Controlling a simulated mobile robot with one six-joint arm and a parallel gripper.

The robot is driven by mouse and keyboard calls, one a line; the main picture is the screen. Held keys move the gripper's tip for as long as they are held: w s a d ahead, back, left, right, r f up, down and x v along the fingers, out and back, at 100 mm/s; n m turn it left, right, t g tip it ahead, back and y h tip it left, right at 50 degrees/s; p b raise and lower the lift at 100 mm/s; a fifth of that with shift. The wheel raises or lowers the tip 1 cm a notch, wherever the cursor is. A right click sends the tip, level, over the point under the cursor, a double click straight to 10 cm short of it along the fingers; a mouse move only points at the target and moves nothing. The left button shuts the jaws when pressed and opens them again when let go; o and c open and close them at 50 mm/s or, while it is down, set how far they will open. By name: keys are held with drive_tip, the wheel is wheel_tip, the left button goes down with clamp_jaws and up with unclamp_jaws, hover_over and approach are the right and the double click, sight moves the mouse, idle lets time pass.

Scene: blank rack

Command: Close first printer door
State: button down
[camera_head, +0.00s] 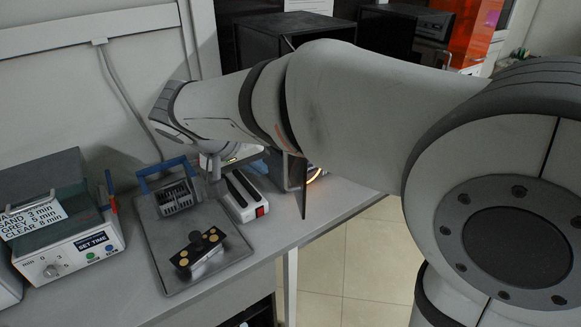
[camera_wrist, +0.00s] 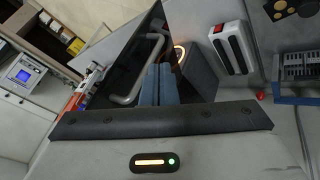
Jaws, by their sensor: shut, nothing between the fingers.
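The first printer door is a dark panel, standing open and seen nearly edge-on in the head view (camera_head: 303,200). In the wrist view it shows with its pale bar handle (camera_wrist: 143,75), left of my fingers. My gripper (camera_wrist: 162,76) has its two blue-grey fingers together, empty, beside the door's handle side. I cannot tell whether they touch the door. A glowing orange ring (camera_wrist: 181,54) shows just beyond the fingertips. In the head view my arm hides most of the gripper and the printer body.
A red-switched white device (camera_head: 243,195) stands close to my gripper on the bench. A grey tray (camera_head: 165,265) holds a blue-handled basket (camera_head: 173,190) and a dark knobbed part (camera_head: 198,250). A curing box (camera_head: 65,250) is at left. Open floor (camera_head: 345,260) lies right of the bench.

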approach(302, 185)
wheel_tip(302, 185, down, 3)
drive_tip(key=w+a, duration=0.1)
drive_tip(key=a, duration=0.1)
drive_tip(key=shift+w+d+f+p, duration=0.1)
drive_tip(key=shift+w+d+p, duration=0.1)
drive_tip(key=shift+d+p, duration=0.3)
drive_tip(key=shift+w+d+f+p, duration=0.15)
drive_tip(key=shift+w+d+p, duration=0.1)
drive_tip(key=shift+d, duration=0.5)
drive_tip(key=shift+w+d+f+p, duration=0.1)
drive_tip(key=shift+w+d+p, duration=0.1)
drive_tip(key=shift+d+p, duration=0.3)
drive_tip(key=shift+d, duration=0.1)
